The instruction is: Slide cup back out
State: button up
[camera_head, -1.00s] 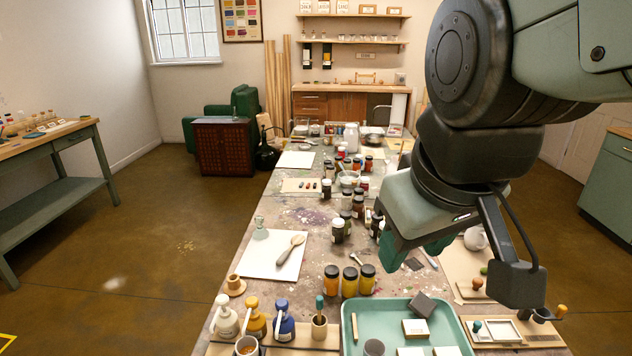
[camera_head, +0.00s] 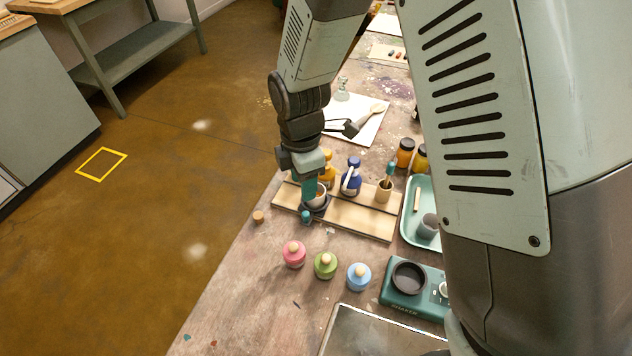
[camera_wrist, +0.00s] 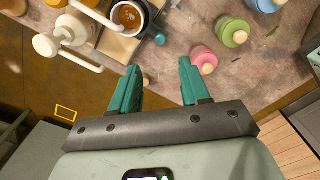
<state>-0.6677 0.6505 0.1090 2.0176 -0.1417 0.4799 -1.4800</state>
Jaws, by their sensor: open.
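A small white cup (camera_head: 317,196) with orange-brown contents stands at the front left of a wooden board (camera_head: 366,218). A dark round piece lies around or under it; I cannot tell which. In the wrist view the cup (camera_wrist: 130,16) shows at the top, beyond my fingertips. My gripper (camera_wrist: 158,66) is open and empty, its two teal fingers apart. In the head view my gripper (camera_head: 310,190) hangs right beside the cup and partly covers it. I cannot tell whether they touch. A small teal knob (camera_head: 306,217) sits close in front of the cup.
A yellow pump bottle (camera_head: 328,168) and a blue pump bottle (camera_head: 351,180) stand behind the cup on the board. A white pump bottle (camera_wrist: 75,30) is close in the wrist view. Pink (camera_head: 294,254), green (camera_head: 325,265) and light-blue (camera_head: 358,277) jars stand in front.

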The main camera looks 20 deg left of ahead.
aim_at(306, 213)
notch_tip(306, 213, down, 10)
jog(key=shift+f, duration=0.25)
dwell(0.3)
grip_shut()
